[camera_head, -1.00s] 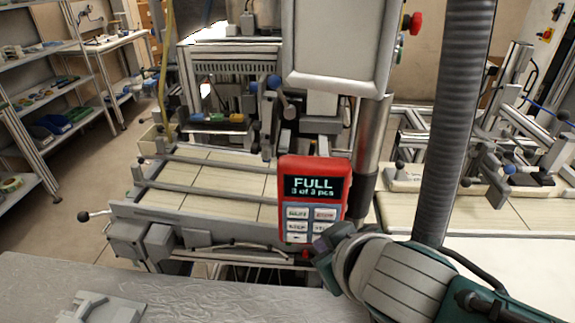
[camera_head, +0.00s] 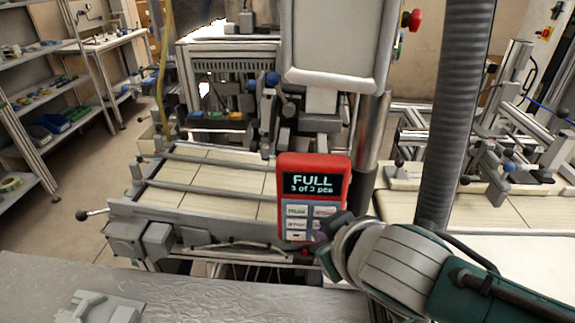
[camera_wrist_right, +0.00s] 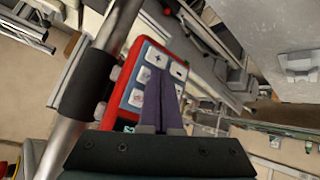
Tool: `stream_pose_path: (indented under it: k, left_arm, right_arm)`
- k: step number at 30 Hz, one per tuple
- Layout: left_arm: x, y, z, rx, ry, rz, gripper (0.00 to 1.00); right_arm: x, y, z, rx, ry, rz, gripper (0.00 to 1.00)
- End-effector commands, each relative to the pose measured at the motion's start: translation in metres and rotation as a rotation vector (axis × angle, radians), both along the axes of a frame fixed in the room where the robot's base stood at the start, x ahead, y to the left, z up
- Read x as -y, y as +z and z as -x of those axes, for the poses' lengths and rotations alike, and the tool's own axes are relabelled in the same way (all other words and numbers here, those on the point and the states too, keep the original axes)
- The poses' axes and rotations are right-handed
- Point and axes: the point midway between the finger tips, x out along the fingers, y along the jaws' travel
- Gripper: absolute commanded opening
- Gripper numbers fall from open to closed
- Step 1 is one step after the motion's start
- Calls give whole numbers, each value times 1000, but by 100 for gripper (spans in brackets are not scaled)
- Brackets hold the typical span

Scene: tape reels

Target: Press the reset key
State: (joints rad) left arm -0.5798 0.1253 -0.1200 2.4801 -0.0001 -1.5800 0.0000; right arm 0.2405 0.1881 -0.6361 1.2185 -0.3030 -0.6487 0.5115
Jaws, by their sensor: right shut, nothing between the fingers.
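A red control box (camera_head: 313,165) stands upright on the machine's front, with a lit display (camera_head: 313,184) reading "FULL, 3 of 3 pcs". Below the display is a keypad (camera_head: 297,224) of pale keys. The labels are too blurred to pick out the reset key surely. My right gripper (camera_head: 320,241) is shut and empty, at the lower right of the keypad, hiding some lower keys. In the right wrist view, the shut fingers (camera_wrist_right: 158,100) lie over the keypad, with plus and minus keys (camera_wrist_right: 157,58) showing beyond them. Contact with a key cannot be told. My left gripper is not in view.
A grey metal pole (camera_head: 372,135) stands just right of the box. A large grey cabinet (camera_head: 336,45) hangs above it. A tiled conveyor bed with rails (camera_head: 212,182) lies to the left. A grey work surface (camera_head: 190,290) with a small grey fixture (camera_head: 98,307) is in front.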

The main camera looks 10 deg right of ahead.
Motion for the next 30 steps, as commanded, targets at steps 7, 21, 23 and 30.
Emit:
stream_pose_path:
  k: [7,21,23,30]
  left_arm:
    - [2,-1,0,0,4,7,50]
    - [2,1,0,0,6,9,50]
    - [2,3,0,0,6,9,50]
    - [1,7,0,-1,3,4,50]
  right_arm:
    - [1,0,-3,1,0,0,0]
    - [0,1,-1,0,1,-1,0]
    - [-1,1,2,1,2,0,0]
    - [-4,1,11,1,0,0,0]
